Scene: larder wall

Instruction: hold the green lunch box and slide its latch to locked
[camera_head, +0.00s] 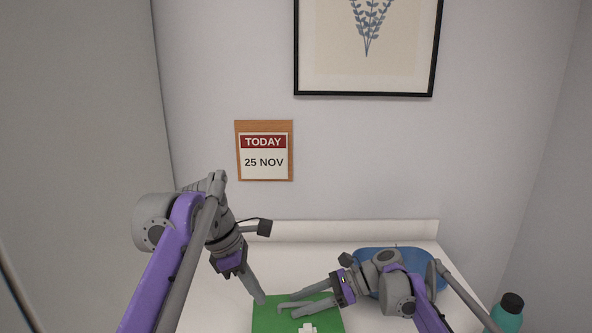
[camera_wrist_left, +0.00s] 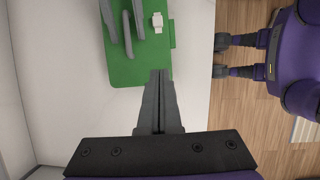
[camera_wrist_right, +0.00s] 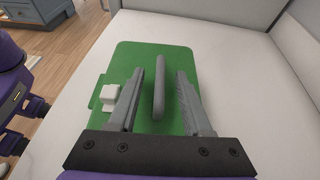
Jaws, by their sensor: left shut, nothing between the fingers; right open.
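The green lunch box (camera_head: 268,318) lies on the white counter at the bottom of the head view, partly cut off. It has a white latch (camera_wrist_right: 110,92) near one edge, beside a small green tab, and a raised grey bar (camera_wrist_right: 159,103), apparently its handle. My right gripper (camera_wrist_right: 161,72) is open, with one finger on each side of the bar; a gap shows on both sides. My left gripper (camera_wrist_left: 159,72) is shut and empty, pointing down over the box's edge, apart from the latch (camera_wrist_left: 157,22). I cannot tell whether its tips touch the box.
A blue object (camera_head: 362,258) stands on the counter behind my right arm, partly hidden. A teal bottle (camera_head: 507,314) with a black cap is at the lower right. A low ledge (camera_head: 330,230) runs along the back wall, below a date card (camera_head: 264,160) and a framed picture (camera_head: 340,70).

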